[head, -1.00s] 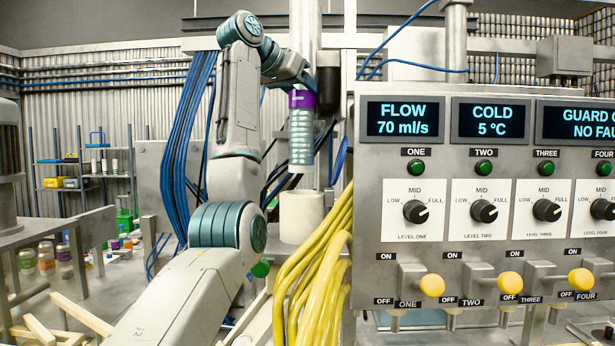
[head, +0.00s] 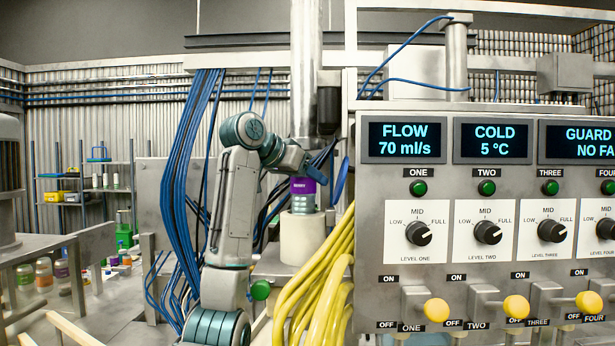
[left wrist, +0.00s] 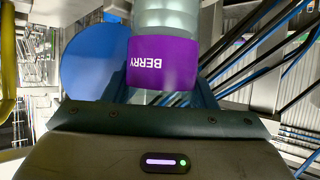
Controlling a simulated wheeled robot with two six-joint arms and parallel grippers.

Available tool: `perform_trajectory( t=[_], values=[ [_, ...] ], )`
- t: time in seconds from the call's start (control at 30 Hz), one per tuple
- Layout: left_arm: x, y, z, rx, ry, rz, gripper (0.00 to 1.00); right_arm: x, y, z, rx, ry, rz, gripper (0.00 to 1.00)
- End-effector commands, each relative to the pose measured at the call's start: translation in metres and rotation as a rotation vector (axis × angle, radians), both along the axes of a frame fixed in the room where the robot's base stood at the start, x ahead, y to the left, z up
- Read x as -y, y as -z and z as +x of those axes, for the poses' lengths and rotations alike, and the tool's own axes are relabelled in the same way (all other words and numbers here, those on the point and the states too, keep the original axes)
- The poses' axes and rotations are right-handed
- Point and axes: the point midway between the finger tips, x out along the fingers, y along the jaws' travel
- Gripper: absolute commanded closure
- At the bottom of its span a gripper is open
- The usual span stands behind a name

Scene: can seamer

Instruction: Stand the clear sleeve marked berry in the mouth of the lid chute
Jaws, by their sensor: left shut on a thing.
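The clear sleeve (head: 303,199) has a purple band and holds a stack of pale lids. In the left wrist view its purple band (left wrist: 162,62) reads BERRY. My left gripper (head: 301,172) is shut on the sleeve near its top, at the purple band. The sleeve is upright, and its lower part is inside the cream-coloured round mouth of the lid chute (head: 302,238), hidden by the chute's wall. The purple band and a short length of sleeve show above the rim. My right gripper is not in view.
A panel with dials and yellow-knobbed levers (head: 437,311) stands close on the right. Thick yellow hoses (head: 318,290) run right beside the chute. Blue cables (head: 184,180) hang to the left of my arm. A metal column (head: 305,70) rises behind the sleeve.

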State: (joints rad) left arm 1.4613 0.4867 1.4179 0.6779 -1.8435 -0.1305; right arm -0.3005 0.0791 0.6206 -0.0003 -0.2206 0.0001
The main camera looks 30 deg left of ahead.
Motion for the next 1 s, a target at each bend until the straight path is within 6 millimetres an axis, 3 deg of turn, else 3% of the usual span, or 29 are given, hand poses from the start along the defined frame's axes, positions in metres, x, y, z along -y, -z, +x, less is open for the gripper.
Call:
perform_trajectory(
  t=[0.3, 0.33, 0.43, 0.8, 1.0],
  values=[
    [0.000, 0.003, 0.000, 0.000, -0.001, 0.000, 0.90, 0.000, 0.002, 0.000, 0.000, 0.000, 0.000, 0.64],
    [0.000, 0.003, 0.000, 0.000, 0.000, 0.000, 0.47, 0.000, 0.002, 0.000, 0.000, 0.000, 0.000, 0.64],
    [0.000, 0.002, 0.000, 0.000, 0.000, 0.000, 0.27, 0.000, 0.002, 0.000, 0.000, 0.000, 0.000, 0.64],
    [-0.001, -0.002, -0.001, 0.001, -0.001, 0.000, 0.27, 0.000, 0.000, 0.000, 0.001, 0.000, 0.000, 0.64],
    [-0.008, -0.014, -0.029, 0.005, -0.004, 0.001, 0.27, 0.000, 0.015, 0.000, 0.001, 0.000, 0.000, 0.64]
  ],
)
